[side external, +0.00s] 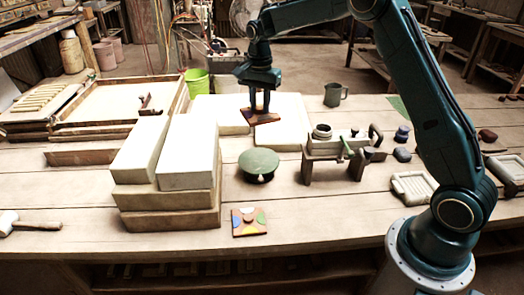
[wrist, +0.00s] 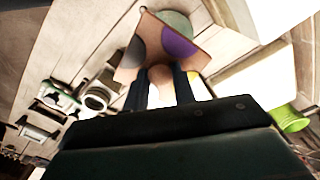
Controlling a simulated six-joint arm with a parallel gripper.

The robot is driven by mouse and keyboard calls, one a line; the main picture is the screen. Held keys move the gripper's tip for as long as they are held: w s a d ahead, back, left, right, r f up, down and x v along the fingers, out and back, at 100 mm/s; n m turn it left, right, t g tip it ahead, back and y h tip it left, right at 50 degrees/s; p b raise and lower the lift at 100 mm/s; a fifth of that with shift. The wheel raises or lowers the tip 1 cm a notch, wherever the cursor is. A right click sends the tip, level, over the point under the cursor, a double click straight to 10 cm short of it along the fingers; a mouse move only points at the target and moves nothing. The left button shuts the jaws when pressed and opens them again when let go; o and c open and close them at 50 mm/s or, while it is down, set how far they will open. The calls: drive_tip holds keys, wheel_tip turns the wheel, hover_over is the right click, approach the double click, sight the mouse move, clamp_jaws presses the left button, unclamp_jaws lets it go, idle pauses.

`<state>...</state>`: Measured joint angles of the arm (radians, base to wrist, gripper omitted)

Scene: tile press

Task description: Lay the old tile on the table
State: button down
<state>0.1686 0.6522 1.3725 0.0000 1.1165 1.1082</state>
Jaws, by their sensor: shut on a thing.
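My gripper (side external: 260,110) is shut on a terracotta tile (side external: 263,118) by its round middle knob. It holds the tile tilted above the pale slabs (side external: 282,130) at the back of the table (side external: 305,212). The wrist view shows the held tile (wrist: 156,48) beyond my fingertips (wrist: 161,82), with purple and grey patches; its other part is hidden. A second tile (side external: 236,227), with a knob and several coloured patches, lies flat at the front. The pictures do not settle which tile is the old one.
A stack of blocks (side external: 187,160) stands left of a green round plate (side external: 258,165). The wooden press-like stand (side external: 322,168) is right of it. Bare table lies right of the front tile.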

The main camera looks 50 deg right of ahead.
drive_tip(key=s+a+f+m, duration=0.1)
drive_tip(key=s+a, duration=0.3)
drive_tip(key=s, duration=0.5)
drive_tip(key=s+a+f+m, duration=0.2)
drive_tip(key=s+a+f, duration=0.2)
drive_tip(key=s, duration=0.5)
drive_tip(key=shift+f, duration=0.15)
drive_tip(key=shift+s, duration=0.1)
wheel_tip(320, 180, down, 16)
drive_tip(key=shift+f, duration=0.1)
drive_tip(key=shift+f, duration=1.9)
drive_tip(key=shift+f, duration=0.1)
drive_tip(key=c, duration=1.1)
unclamp_jaws()
drive_tip(key=shift+c, duration=0.2)
